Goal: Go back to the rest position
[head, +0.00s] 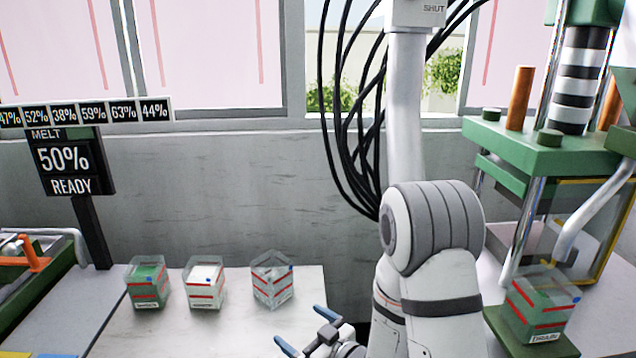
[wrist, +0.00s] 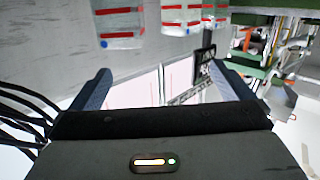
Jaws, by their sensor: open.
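My gripper (head: 306,331) is open and empty at the bottom middle of the head view, its blue fingers apart. It is in front of the right part of a pale table, just right of and nearer than a clear box with red bands (head: 272,281). In the wrist view my gripper (wrist: 160,85) also shows with its two fingers spread and nothing between them. My white arm stands at the right of the gripper, in front of the wall.
A clear box with green contents (head: 149,284) and one with white contents (head: 204,284) stand left on the table (head: 240,335). A green press (head: 545,150) stands right, with another green-filled box (head: 541,305) before it. Black cables (head: 345,130) hang behind my arm. A sign (head: 68,163) reads MELT 50% READY.

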